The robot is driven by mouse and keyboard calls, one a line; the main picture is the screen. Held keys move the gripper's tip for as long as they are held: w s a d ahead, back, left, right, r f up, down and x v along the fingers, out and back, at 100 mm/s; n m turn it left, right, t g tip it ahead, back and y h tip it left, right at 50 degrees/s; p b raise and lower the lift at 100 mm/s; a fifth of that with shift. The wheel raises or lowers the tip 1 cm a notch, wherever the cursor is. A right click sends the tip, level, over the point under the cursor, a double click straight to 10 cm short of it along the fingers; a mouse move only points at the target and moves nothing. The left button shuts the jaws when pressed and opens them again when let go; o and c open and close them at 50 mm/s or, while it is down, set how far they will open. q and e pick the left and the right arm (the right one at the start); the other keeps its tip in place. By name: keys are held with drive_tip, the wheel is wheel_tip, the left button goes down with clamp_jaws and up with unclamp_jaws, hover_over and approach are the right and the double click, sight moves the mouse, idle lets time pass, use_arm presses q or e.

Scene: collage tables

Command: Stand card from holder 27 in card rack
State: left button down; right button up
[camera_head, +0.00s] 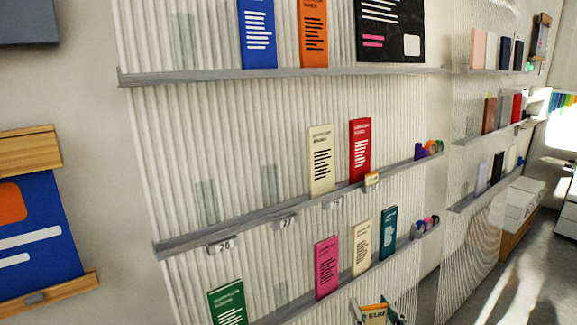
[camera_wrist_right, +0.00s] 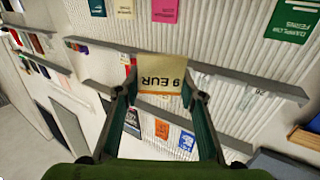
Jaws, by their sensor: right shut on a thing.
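A small cream card with an orange band (camera_wrist_right: 160,68) reads "9 EUR" upside down in the right wrist view. It also shows at the bottom of the head view (camera_head: 374,314). My right gripper (camera_wrist_right: 158,92) is shut on the card by its two side edges and holds it in front of the ribbed wall. The label of holder 27 (camera_head: 286,222) is on the middle shelf edge; the clear holder above it (camera_head: 270,185) looks empty. I cannot make out a card rack for certain. My left gripper is not in view.
The middle shelf (camera_head: 230,225) carries a cream booklet (camera_head: 321,160) and a red booklet (camera_head: 360,150). The lower shelf has a pink booklet (camera_head: 326,267) and others. A blue poster with wooden rails (camera_head: 35,235) hangs at left. More shelves stand at right.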

drive_tip(key=s+d+f+m+h, duration=0.1)
drive_tip(key=s+d+f+h, duration=0.15)
drive_tip(key=s, duration=0.45)
drive_tip(key=w+a+r+n+y, duration=0.2)
drive_tip(key=w+a+r+y, duration=0.1)
drive_tip(key=w+r, duration=0.3)
drive_tip(key=w+a+r+n+y, duration=0.1)
drive_tip(key=w+a+r+y, duration=0.25)
drive_tip(key=w, duration=0.45)
drive_tip(key=w+a+r+n+g+y, duration=0.1)
drive_tip(key=a+r+n+y, duration=0.1)
drive_tip(key=r, duration=0.6)
drive_tip(key=w+a+r+n+g+y, duration=0.1)
drive_tip(key=a+r+g+y, duration=0.1)
drive_tip(key=r, duration=0.7)
drive_tip(key=shift+a+n, duration=0.35)
drive_tip(key=shift+n, duration=0.05)
